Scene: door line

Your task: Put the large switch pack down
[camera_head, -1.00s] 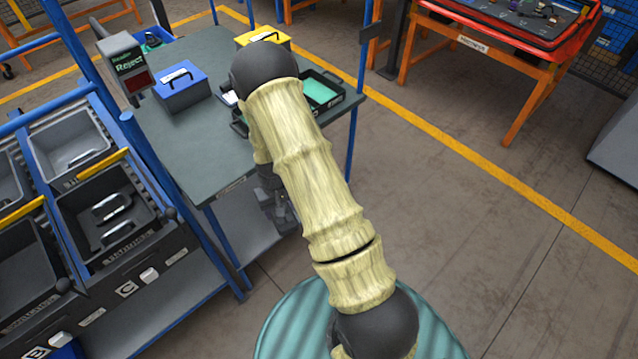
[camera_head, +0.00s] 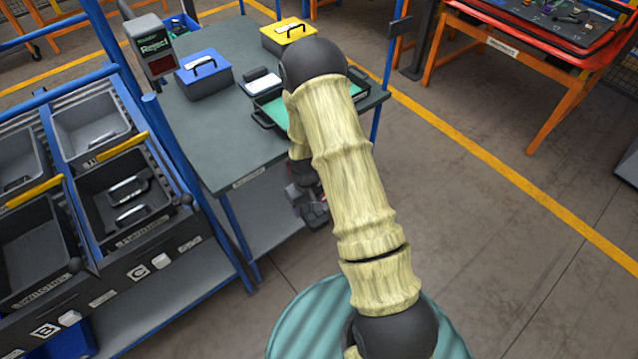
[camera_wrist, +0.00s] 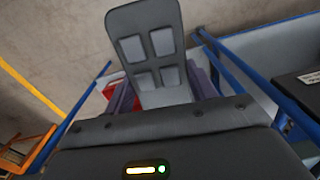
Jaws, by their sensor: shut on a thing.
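My gripper (camera_head: 310,203) hangs low in front of the workbench's near right edge, partly hidden under my arm in the head view. In the wrist view, one dark finger with several pale pads stands in front of a purple-grey item with a red part (camera_wrist: 122,98). I take this item to be the large switch pack; it is held in the shut jaws. The finger covers most of it, so its full shape is hidden. It looks clear of the bench.
The workbench (camera_head: 207,137) carries a blue box (camera_head: 205,80), a yellow box (camera_head: 287,35) and a black tray with a green lining (camera_head: 272,108). A rack of dark bins (camera_head: 127,205) stands at left. A blue post (camera_head: 377,118) rises at the bench's right corner.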

